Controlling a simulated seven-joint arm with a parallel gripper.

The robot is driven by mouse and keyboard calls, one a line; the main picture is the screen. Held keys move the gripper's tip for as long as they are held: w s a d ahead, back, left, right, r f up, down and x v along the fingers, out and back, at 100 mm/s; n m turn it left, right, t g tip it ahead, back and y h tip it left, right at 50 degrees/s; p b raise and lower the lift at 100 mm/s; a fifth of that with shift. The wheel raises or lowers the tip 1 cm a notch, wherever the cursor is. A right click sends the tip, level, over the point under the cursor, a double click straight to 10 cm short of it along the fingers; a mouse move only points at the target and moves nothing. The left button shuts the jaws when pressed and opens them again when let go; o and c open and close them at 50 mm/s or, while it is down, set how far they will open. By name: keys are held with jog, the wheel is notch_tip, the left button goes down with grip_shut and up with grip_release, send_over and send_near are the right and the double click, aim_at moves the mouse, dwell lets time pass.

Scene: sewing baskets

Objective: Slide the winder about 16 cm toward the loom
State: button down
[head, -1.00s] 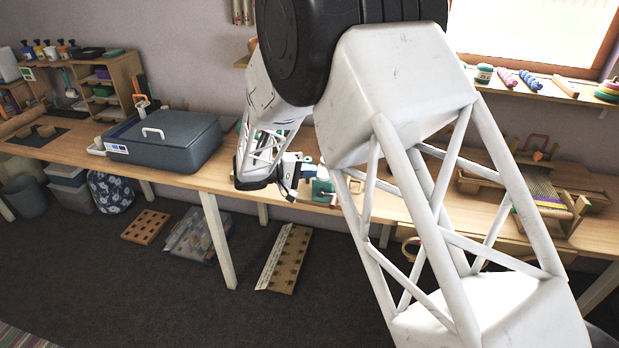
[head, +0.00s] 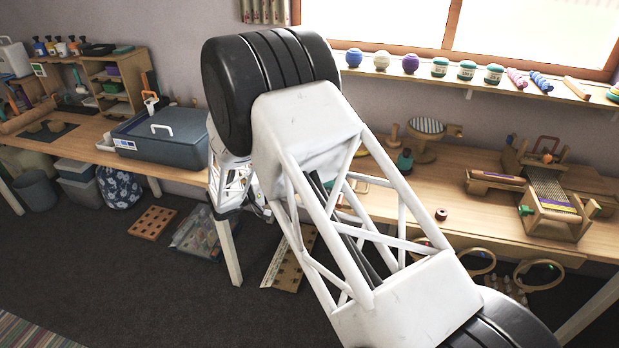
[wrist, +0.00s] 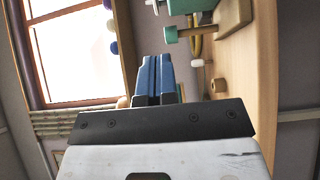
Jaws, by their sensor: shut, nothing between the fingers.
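The loom (head: 552,190), a wooden frame with a woven band, stands on the right of the bench in the head view. In the wrist view a teal body with a wooden peg (wrist: 186,33) shows at the top edge, cut off by the frame; it looks like the winder, but I cannot be sure. In the head view my arm hides much of the bench middle, where the winder may stand. My gripper (wrist: 157,62) has its blue fingers together and empty, apart from the teal thing. In the head view the gripper (head: 260,208) is partly hidden, near the bench's front edge.
A grey-blue case (head: 165,138) sits on the bench to the left. A striped round-topped stand (head: 426,126) and a small teal item (head: 405,160) are toward the back. A small brown spool (head: 441,214) lies near the front. Hoops (head: 538,274) hang below the edge.

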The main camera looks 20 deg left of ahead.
jog(key=shift+w+d, duration=0.1)
jog(key=s+d+x, duration=0.2)
jog(key=x, duration=1)
jog(key=shift+w+d, duration=0.2)
jog(key=shift+w, duration=0.05)
jog(key=d, duration=1.6)
jog(key=shift+d, duration=0.15)
jog(key=shift+w, duration=0.15)
dwell(0.9)
